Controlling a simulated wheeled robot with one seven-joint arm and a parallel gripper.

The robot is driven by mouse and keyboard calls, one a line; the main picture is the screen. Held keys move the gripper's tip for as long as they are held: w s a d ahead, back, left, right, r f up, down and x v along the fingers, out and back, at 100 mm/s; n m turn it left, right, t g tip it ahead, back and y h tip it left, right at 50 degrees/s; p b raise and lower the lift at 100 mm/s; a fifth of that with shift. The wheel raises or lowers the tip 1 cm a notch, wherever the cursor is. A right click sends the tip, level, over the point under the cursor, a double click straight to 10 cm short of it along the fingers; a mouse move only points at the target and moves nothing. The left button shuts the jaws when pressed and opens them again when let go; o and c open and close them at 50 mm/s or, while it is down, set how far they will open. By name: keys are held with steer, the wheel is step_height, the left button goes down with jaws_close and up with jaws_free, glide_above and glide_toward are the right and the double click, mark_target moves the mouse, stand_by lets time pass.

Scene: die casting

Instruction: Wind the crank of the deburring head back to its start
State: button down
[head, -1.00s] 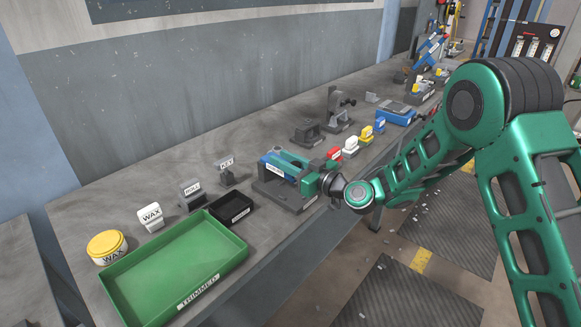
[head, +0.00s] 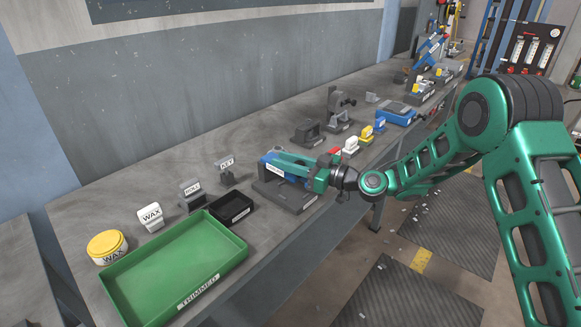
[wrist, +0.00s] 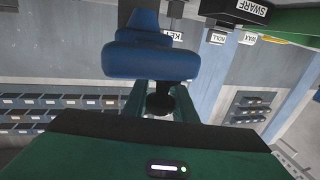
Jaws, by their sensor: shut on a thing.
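The deburring head is a blue body (head: 268,158) on a dark grey base plate (head: 272,190) on the bench in the head view. Its blue body fills the upper middle of the wrist view (wrist: 150,60). My gripper (head: 284,162) reaches in from the right with its green fingers lying over the unit. In the wrist view, my gripper (wrist: 158,100) is shut on the black crank knob (wrist: 160,104), with one finger on each side. The crank arm is mostly hidden in the head view by my fingers.
A green TRIMMED tray (head: 175,268) and a small black bin (head: 232,208) stand left of the unit. WAX containers (head: 107,245) and label stands are further left. Grey fixtures (head: 307,132) and white, yellow and blue blocks (head: 350,146) stand behind and right.

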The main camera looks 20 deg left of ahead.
steer(key=shift+d+g, duration=0.1)
steer(key=shift+g, duration=0.2)
steer(key=shift+n, duration=0.3)
steer(key=shift+d+n+g, duration=0.15)
steer(key=shift+n+g, duration=0.15)
steer(key=shift+g, duration=0.3)
steer(key=shift+s+n+g, duration=0.1)
steer(key=shift+n+g, duration=0.3)
steer(key=shift+g, duration=0.6)
steer(key=shift+d+n+g, duration=0.2)
steer(key=shift+n+g, duration=0.6)
steer(key=shift+g, duration=0.1)
steer(key=shift+g, duration=0.3)
